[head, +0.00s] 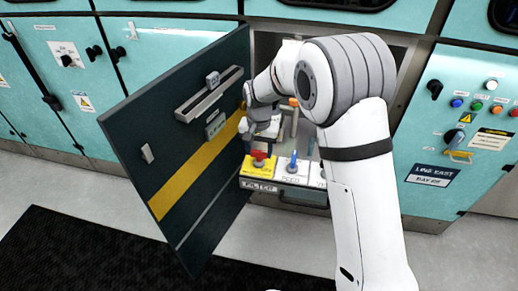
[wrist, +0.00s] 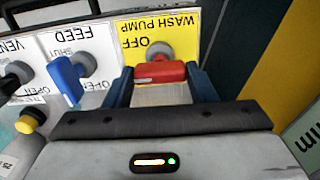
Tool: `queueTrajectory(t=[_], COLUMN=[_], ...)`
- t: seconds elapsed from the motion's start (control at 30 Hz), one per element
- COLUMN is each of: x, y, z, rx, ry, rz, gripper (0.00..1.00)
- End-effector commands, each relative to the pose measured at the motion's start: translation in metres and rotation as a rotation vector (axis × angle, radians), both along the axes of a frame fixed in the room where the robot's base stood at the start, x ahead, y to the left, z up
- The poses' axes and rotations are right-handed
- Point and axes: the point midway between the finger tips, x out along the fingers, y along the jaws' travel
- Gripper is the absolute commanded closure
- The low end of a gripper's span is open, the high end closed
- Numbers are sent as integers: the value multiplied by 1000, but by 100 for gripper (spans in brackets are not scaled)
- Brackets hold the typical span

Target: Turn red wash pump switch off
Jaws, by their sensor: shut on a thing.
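The red wash pump switch (wrist: 158,73) sits on a yellow label plate (wrist: 187,28) reading WASH PUMP and OFF. The words look upside down in the wrist view. My gripper (wrist: 160,86) has its two dark blue fingers on either side of the red handle and is shut on it. The handle lies crosswise between the fingers, with its round grey hub behind it. In the head view the red switch (head: 261,155) shows just below my gripper. The rest of the label's wording is partly hidden by the handle and fingers.
A blue FEED switch (wrist: 66,80) stands beside it, with a VENT plate (wrist: 12,48) and a yellow knob (wrist: 31,120) farther left. An open dark cabinet door (head: 185,150) with a yellow stripe stands close on the gripper's left in the head view.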

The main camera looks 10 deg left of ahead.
Motion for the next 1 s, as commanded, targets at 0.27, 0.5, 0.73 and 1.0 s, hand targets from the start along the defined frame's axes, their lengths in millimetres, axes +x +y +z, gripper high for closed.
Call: queueTrajectory(t=[0.27, 0.5, 0.73, 1.0], x=[0, 0, 1, 1], y=[0, 0, 1, 0], z=[0, 0, 25, 68], rx=[1, 1, 3, 2], ry=[-1, 0, -4, -3], rz=[-1, -1, -1, -1], gripper=[30, 27, 27, 27])
